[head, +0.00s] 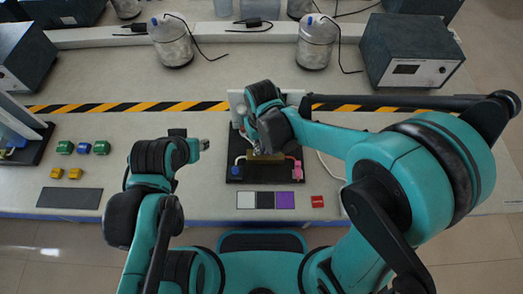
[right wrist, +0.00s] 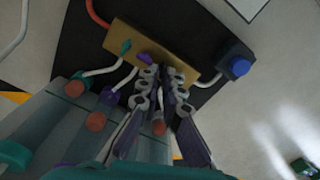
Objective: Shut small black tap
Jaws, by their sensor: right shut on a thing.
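A brass block (right wrist: 155,48) with small taps is on a black board, which shows in the head view (head: 262,176). In the right wrist view a teal tap (right wrist: 125,47) and a purple tap (right wrist: 146,59) stick out of the block. My right gripper (right wrist: 166,78) is over the block's front side, just right of the purple tap. Its fingers are closed on a small part hidden between the tips. I cannot clearly see a black tap; the fingers cover that spot. In the head view my left gripper (head: 204,144) is over the table, apart from the board; its fingers are unclear.
Hoses run from the block to a dark box with a blue knob (right wrist: 238,66) and other parts. White, black and purple squares (head: 265,200) and a red label (head: 317,201) lie in front. Green and blue blocks (head: 83,148) are at left. Jars and metal boxes stand behind the striped tape.

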